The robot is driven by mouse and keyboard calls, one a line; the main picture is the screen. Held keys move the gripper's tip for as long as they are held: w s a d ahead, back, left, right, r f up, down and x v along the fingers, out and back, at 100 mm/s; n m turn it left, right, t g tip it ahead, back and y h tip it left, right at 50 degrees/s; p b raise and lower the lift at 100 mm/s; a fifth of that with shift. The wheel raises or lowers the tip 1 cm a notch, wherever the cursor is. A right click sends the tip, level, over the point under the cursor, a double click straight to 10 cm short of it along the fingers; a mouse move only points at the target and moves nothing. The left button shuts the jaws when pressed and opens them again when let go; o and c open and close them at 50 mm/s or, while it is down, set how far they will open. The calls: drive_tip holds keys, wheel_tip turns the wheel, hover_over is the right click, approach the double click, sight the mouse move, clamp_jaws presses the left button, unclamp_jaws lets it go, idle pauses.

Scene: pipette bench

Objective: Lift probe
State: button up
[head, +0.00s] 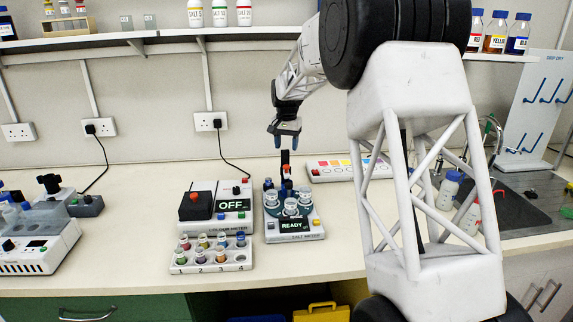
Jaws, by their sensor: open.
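The salt meter (300,226) stands on the bench with a lit "READY" display and several clear-lidded vials on its round blue top. At its back, a slim dark upright part (285,159) with a small orange-red piece low on it stands vertical; it looks like the probe, but it is too small to be sure. My gripper (284,143) points down just above this part, open, with its fingertips apart. I cannot tell how far apart in depth the fingers and the upright part are.
The colour meter (216,207) showing "OFF" is to the left, with a numbered vial rack (212,258) in front. A strip with coloured patches (347,168) lies behind right. White bottles (449,190) and a sink (535,200) are further right. Bare bench lies in front.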

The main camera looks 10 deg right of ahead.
sight(286, 166)
drive_tip(key=shift+f, duration=0.1)
idle(0.3)
drive_tip(key=shift+f, duration=3.85)
drive_tip(key=shift+r, duration=0.1)
clamp_jaws()
